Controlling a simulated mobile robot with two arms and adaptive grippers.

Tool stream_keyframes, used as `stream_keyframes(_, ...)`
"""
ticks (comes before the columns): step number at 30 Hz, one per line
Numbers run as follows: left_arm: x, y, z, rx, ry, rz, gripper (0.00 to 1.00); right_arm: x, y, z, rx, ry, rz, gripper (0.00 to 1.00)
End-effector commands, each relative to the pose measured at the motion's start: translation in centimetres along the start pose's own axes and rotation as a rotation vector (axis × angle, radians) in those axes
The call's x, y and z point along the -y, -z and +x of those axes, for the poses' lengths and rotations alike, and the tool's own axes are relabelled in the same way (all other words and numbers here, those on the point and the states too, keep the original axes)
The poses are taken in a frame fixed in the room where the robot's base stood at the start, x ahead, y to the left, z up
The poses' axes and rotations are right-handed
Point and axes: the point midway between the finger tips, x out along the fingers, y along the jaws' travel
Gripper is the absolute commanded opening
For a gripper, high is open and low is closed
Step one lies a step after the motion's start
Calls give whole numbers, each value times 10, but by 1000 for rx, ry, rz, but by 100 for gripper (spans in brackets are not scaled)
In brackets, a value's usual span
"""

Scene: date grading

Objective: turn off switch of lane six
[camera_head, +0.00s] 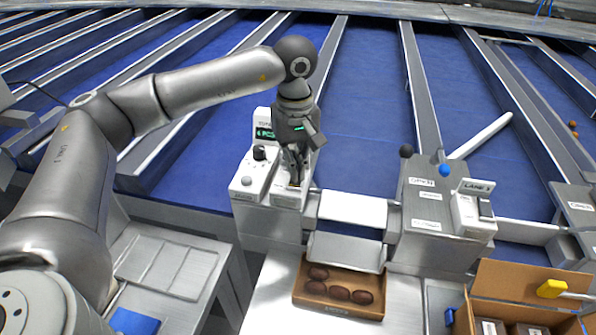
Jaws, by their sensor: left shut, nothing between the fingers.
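My left gripper (294,178) is shut and empty, pointing down over the right part of a white control box (247,192). This box has a green display, a black knob (259,152) and a pale round button (246,181). The fingertips are close to the box; I cannot tell if they touch it. Any switch or lane label there is hidden by the gripper. A second box (422,205) on the right has a sign (477,187) reading "LANE" with a small, unclear digit, and a switch (485,207) below it. My right gripper is out of view.
An open carton (340,309) with several dark dates stands below a white chute (352,209) between the boxes. A larger cardboard box (520,282) is at lower right. A white lever (482,136) rises from the right box. Blue lanes with metal dividers stretch behind.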

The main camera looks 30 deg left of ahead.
Motion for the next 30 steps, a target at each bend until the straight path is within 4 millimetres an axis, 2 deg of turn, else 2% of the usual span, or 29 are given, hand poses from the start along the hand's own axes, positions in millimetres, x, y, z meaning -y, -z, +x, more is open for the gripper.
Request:
stream_keyframes(1, 0, 0, -7, 0, -1, 0, 0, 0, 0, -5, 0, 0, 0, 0)
stream_keyframes(15, 0, 0, -45, -1, -3, -1, 0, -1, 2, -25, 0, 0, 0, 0)
stream_keyframes(30, 0, 0, -47, -1, -1, 0, 0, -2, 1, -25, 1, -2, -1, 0)
